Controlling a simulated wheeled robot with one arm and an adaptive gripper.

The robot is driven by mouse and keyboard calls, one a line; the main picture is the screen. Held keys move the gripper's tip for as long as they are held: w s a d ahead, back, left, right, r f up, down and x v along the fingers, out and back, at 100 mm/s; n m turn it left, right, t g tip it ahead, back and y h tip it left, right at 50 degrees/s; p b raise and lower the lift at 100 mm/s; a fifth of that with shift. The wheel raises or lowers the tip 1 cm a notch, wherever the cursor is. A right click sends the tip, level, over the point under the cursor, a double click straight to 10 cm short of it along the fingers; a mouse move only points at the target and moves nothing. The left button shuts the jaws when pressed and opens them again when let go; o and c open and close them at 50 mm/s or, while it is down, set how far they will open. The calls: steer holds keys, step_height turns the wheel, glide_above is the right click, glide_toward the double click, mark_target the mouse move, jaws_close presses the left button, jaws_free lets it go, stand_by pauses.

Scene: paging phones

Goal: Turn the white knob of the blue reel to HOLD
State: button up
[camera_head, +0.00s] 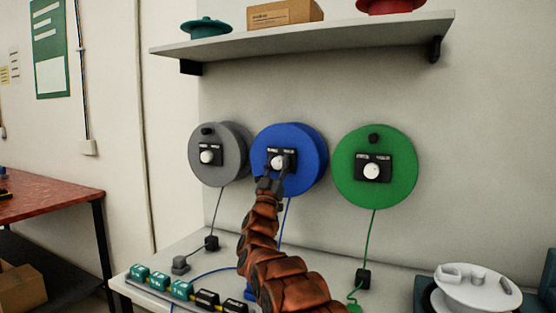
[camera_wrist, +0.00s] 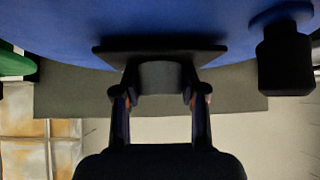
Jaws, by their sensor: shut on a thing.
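The blue reel (camera_head: 303,170) is mounted on the wall between a grey and a green reel. Its white knob (camera_head: 277,162) sits on a black label plate (camera_head: 290,153); the lettering is too small to read. My gripper (camera_head: 274,172) reaches up to the knob from below. In the wrist view, the two fingers of my gripper (camera_wrist: 160,95) are on either side of the knob (camera_wrist: 160,77), which looks grey in shadow there, and are shut on it. The knob's pointing direction cannot be told. The blue reel fills the top of the wrist view (camera_wrist: 180,20).
The grey reel (camera_head: 225,168) and the green reel (camera_head: 352,185) flank the blue one, each with its own white knob. A shelf (camera_head: 330,36) hangs above. The bench below holds a row of teal and black blocks (camera_head: 182,289) and a white round device (camera_head: 478,288).

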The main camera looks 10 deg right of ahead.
steer(key=shift+m+g+h+p, duration=0.3)
steer(key=shift+m+g+h, duration=0.5)
steer(key=shift+m+h, duration=0.45)
steer(key=o, duration=1.1)
steer(key=shift+o, duration=0.2)
steer(key=v, duration=1.2)
